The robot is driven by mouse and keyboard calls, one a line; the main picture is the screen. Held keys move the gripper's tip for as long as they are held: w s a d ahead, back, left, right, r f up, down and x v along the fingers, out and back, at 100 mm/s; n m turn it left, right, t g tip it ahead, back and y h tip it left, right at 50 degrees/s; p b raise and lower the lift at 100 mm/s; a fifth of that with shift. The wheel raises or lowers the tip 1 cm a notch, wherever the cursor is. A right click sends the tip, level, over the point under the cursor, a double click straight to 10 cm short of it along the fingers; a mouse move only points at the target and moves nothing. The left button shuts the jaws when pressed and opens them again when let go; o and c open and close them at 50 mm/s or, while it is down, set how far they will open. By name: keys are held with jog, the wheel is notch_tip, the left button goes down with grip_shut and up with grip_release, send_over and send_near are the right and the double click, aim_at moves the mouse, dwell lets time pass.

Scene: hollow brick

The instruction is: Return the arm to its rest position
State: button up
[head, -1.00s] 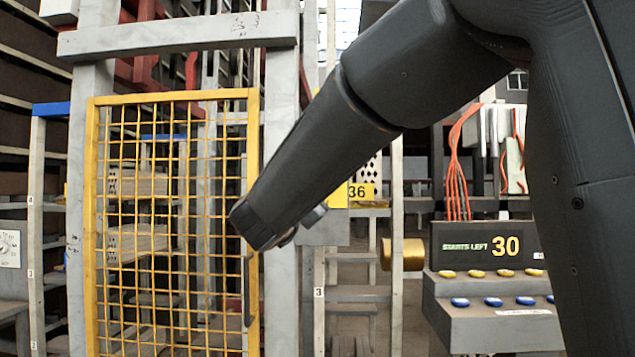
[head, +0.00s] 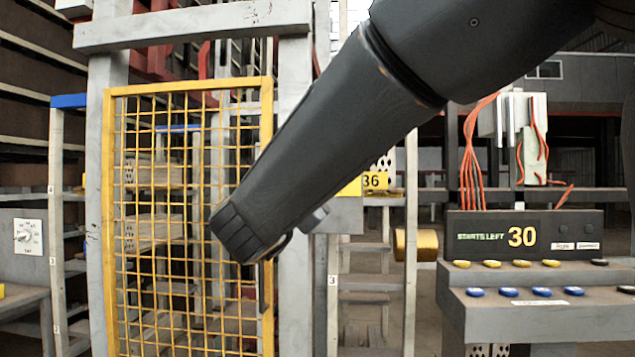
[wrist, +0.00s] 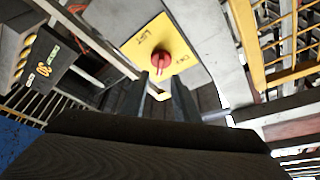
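My arm reaches from the upper right across the head view, and its dark forearm ends in front of the yellow mesh gate (head: 190,84). My gripper (wrist: 161,84) shows in the wrist view as two dark fingers standing apart with nothing held between them. Beyond the fingertips is a red knob (wrist: 161,60) on a yellow plate (wrist: 184,48) marked LIFT. The fingers look clear of the knob. In the head view the forearm hides the gripper's fingers and most of that plate.
A console (head: 545,232) reading "STARTS LEFT 30" with several buttons stands at the right. A brass cylinder (head: 403,245) is left of it. A grey post (head: 102,180) and a dial box (head: 27,237) are at the left. Grey racks stand behind the gate.

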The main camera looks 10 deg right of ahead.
jog(key=w+a+f+n+y+p, duration=0.2)
jog(key=f+n+y, duration=0.3)
jog(key=w+a+f+n+y+p, duration=0.2)
jog(key=f+n+y, duration=0.2)
jog(key=f+y, duration=0.15)
jog(key=s+f+n+g+y+p, duration=0.1)
jog(key=s+f+n+g, duration=0.15)
jog(key=f, duration=0.45)
jog(key=s+f+n+g+y+p, duration=0.2)
jog(key=s+f+g, duration=0.2)
jog(key=f, duration=0.2)
jog(key=s+d+f+n+g+p, duration=0.1)
jog(key=s+d+f+g, duration=0.2)
jog(key=s, duration=0.5)
jog(key=s+d+f+n+g+h+p, duration=0.1)
jog(key=s+d+f+g, duration=0.2)
jog(key=s, duration=0.6)
jog(key=s+d+f+n+g+p, duration=0.1)
jog(key=s+d+f+g+p, duration=0.1)
jog(key=s+f+g, duration=0.3)
jog(key=s+d+f, duration=0.1)
jog(key=s, duration=0.3)
jog(key=shift+s+f, duration=0.25)
jog(key=shift+f, duration=0.05)
